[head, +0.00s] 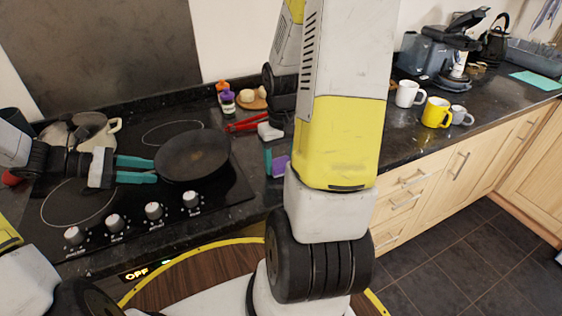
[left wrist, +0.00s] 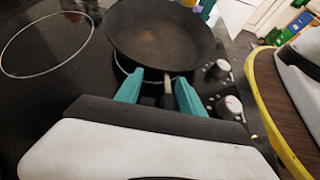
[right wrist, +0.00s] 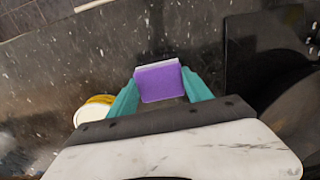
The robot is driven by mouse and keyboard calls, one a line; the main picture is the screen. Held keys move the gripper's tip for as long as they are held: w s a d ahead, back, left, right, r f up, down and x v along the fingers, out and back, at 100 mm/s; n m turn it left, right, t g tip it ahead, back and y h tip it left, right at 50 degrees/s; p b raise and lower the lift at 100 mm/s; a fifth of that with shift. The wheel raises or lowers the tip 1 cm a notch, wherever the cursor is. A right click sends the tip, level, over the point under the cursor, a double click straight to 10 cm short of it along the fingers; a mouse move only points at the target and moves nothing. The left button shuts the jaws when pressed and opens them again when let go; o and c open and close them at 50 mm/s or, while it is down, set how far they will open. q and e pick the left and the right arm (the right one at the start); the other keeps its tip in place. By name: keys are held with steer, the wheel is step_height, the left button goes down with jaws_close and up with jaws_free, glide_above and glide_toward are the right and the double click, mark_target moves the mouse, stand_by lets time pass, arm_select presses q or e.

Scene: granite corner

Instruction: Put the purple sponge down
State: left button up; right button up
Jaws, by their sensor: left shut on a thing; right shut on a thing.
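The purple sponge (right wrist: 160,83), with a pale far edge, is between the teal fingers of my right gripper (right wrist: 162,84), which is shut on it. In the head view the sponge (head: 280,166) shows over the counter just right of the hob, partly hidden by my right arm. Whether it touches the counter I cannot tell. My left gripper (head: 153,170) is shut on the handle of the dark frying pan (head: 193,155), which is over the hob. The pan (left wrist: 160,35) and its handle also show in the left wrist view.
The black hob (head: 85,205) has knobs along its front. A pot (head: 93,130) stands at its back left. Bottles (head: 227,98) and a board with eggs (head: 251,99) are at the back. White (head: 408,94) and yellow mugs (head: 436,112) stand right. Granite around the sponge looks largely clear.

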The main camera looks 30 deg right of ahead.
mark_target(281, 162)
steer(key=shift+f, duration=0.1)
steer(key=o, duration=1.5)
steer(key=shift+c, duration=0.2)
step_height(281, 162, up, 11)
steer(key=s+a+r+t+y, duration=0.2)
steer(key=s+a+r+t, duration=0.4)
steer(key=s+a+r, duration=0.3)
steer(key=a+r, duration=0.3)
steer(key=shift+s+a+n, duration=0.3)
steer(key=shift+a, duration=0.05)
